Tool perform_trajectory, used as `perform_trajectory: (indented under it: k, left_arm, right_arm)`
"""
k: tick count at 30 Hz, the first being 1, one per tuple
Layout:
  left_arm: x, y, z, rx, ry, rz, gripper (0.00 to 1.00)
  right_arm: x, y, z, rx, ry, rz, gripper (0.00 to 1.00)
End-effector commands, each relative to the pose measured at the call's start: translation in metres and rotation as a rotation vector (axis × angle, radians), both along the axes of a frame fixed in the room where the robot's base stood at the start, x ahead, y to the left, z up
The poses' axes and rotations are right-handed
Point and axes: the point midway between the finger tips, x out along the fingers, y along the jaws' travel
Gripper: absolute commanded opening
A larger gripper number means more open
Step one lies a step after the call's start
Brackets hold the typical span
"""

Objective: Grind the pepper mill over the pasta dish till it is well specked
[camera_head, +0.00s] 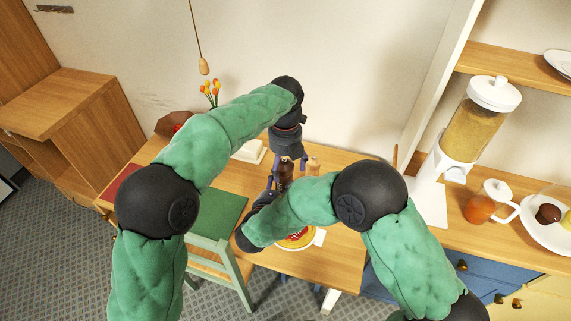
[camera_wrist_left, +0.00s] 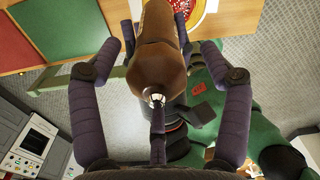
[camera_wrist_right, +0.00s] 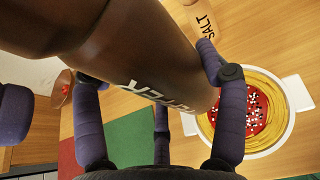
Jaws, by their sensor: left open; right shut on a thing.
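The dark brown pepper mill (camera_head: 285,172) stands out between my grippers in the head view, partly hidden by them. My right gripper (camera_head: 272,188) is shut on its body; the white lettering on the mill (camera_wrist_right: 120,65) shows in the right wrist view. My left gripper (camera_head: 287,160) is open, pointing down over the mill's top, with its fingers on either side of the mill's head (camera_wrist_left: 160,65). The pasta dish (camera_head: 297,241), white with handles, is partly hidden by my right arm. In the right wrist view its pasta (camera_wrist_right: 270,137) surrounds red sauce with dark and white specks.
A light wooden salt mill (camera_head: 313,166) stands close behind the pepper mill. A grain dispenser (camera_head: 470,130) and a jug (camera_head: 490,203) stand on the counter at right. A pendant (camera_head: 204,66) hangs at the back.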

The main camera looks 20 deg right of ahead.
Motion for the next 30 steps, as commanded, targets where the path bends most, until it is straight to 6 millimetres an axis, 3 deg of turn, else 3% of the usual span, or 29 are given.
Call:
perform_trajectory:
  k: [8,21,30]
  left_arm:
    - [0.001,0.0,0.02,-0.002,-0.003,0.001,0.78]
    - [0.001,-0.001,0.1,-0.002,-0.002,0.0,0.78]
    - [0.0,0.0,0.12,0.0,0.001,0.0,0.78]
  right_arm:
    - [0.0,-0.001,0.0,0.0,0.0,-0.002,0.29]
    - [0.0,-0.001,0.0,0.001,-0.001,-0.003,0.29]
    - [0.0,-0.001,0.0,0.001,0.0,-0.004,0.29]
